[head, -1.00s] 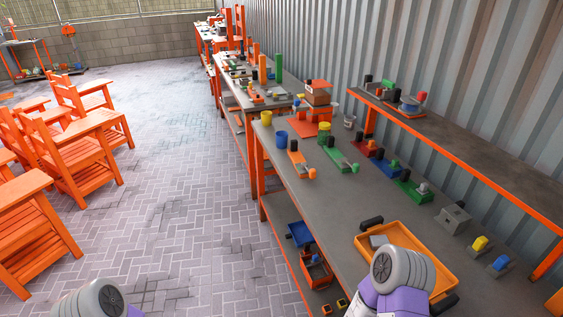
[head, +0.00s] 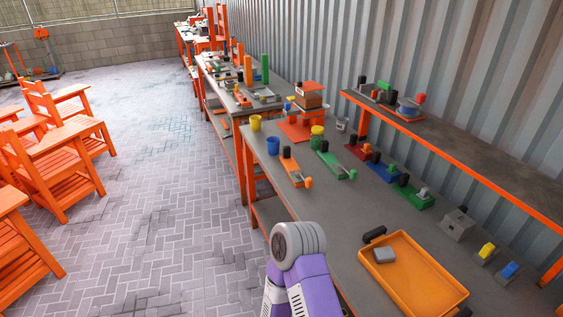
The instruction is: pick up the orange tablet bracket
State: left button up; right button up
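An orange bracket-like piece (head: 296,175) with a black block and a rounded orange end lies on the near grey workbench (head: 330,215), towards its left edge. It looks like the tablet bracket, but it is small here and I cannot be sure. Nothing of mine touches it. One of my arms, purple with a grey round joint, rises from the bottom middle, in front of the bench's left edge. Neither gripper shows in the head view.
Similar green (head: 336,166), red (head: 359,150) and blue (head: 381,171) pieces lie to its right. Blue (head: 273,146) and yellow (head: 256,123) cups stand behind it. An orange tray (head: 418,282) holds a grey block. Orange chairs (head: 45,165) stand left; paving between is clear.

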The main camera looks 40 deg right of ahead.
aim_at(290, 165)
jog(key=i, duration=2.7)
jog(key=z, duration=2.45)
